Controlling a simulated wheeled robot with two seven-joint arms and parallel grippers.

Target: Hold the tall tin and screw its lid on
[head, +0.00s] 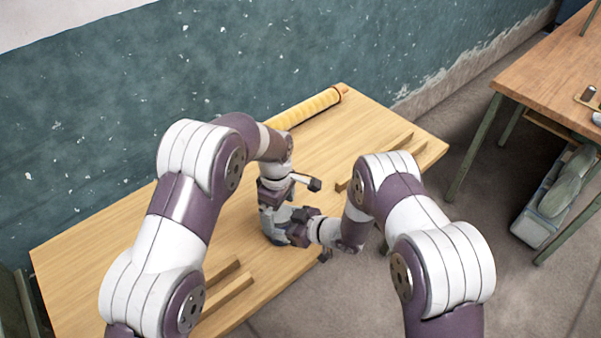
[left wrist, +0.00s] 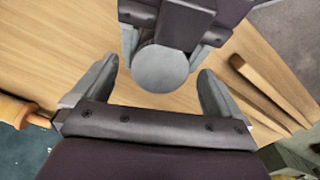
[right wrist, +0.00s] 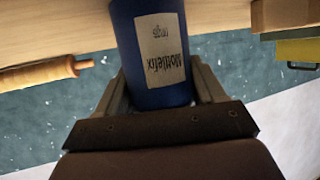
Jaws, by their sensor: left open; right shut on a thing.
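The tall tin (right wrist: 155,45) is blue with a pale label, seen in the right wrist view. My right gripper (right wrist: 156,82) is shut on it, one finger on each side. In the left wrist view a plain grey round top (left wrist: 160,68) faces the camera; I cannot tell whether it is a lid resting on the tin or the tin's own top. My left gripper (left wrist: 158,78) is open, its fingers on either side of the round top and apart from it. In the head view my left gripper (head: 277,213) is above my right gripper (head: 278,234), and they mostly hide the tin.
A wooden table (head: 100,260) stands against a worn green wall. A yellow rolling pin (head: 310,108) lies at its back edge. Wooden strips (head: 225,288) lie at the front left, and more strips (head: 400,150) at the right. A second table (head: 545,75) stands apart at the right.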

